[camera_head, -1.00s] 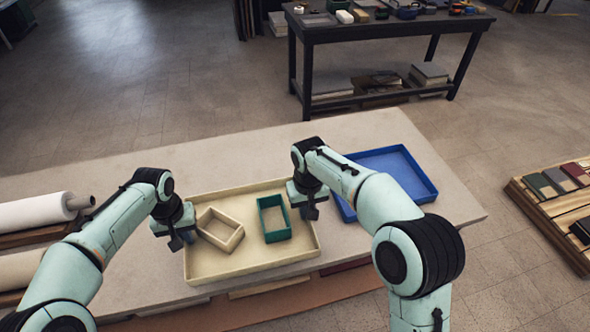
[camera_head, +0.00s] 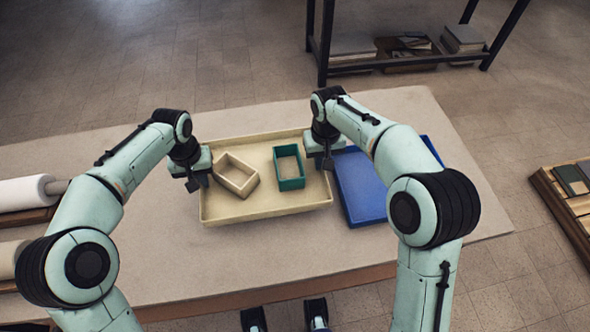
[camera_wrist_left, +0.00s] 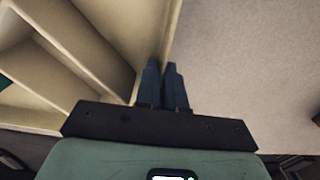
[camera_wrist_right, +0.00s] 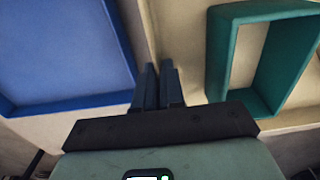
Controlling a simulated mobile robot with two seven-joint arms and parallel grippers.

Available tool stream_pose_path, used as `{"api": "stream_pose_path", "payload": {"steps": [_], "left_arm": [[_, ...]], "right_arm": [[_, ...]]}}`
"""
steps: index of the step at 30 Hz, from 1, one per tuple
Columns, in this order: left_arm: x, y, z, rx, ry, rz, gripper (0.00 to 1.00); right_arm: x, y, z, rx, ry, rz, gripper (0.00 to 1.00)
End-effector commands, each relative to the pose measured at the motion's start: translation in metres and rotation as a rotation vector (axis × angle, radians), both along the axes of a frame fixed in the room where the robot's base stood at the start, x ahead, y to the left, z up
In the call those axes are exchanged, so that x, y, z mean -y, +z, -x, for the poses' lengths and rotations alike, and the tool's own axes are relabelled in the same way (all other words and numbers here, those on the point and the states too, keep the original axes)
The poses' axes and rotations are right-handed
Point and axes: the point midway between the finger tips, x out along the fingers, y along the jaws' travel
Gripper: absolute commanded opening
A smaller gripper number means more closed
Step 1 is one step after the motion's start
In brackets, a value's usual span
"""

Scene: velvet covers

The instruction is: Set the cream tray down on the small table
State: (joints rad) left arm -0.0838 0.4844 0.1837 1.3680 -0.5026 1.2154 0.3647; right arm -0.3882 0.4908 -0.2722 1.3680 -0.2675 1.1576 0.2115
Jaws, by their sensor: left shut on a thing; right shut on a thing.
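The cream tray (camera_head: 265,209) is over the pale tabletop (camera_head: 330,259), left of a blue tray; I cannot tell how much gap is under it. A cream frame-shaped box (camera_head: 236,175) and a green one (camera_head: 290,168) sit inside it. My left gripper (camera_head: 195,183) is shut on the tray's left wall; the left wrist view shows the fingers (camera_wrist_left: 163,85) across the rim. My right gripper (camera_head: 325,160) is shut on its right wall, beside the green box, with fingers (camera_wrist_right: 158,85) on the rim. No table that is clearly the small one shows apart from these.
The blue tray (camera_head: 365,195) lies close to the cream tray's right side. Cream rolls (camera_head: 22,193) are at the left. A dark bench (camera_head: 400,62) stands behind, and a wooden rack (camera_head: 565,200) at the right. The tabletop in front is clear.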

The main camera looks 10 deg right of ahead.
Motion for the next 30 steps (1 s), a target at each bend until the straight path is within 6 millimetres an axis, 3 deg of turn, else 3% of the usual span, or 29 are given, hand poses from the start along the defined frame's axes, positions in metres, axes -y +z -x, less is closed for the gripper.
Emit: {"api": "stream_pose_path", "payload": {"steps": [17,30], "left_arm": [[0.000,-0.001,0.000,0.001,0.000,0.000,0.00],[0.000,-0.027,0.001,-0.007,0.000,0.000,0.00]], "right_arm": [[0.000,-0.001,0.000,0.001,0.000,0.000,0.00],[0.000,-0.027,0.001,-0.007,0.000,0.000,0.00]]}}
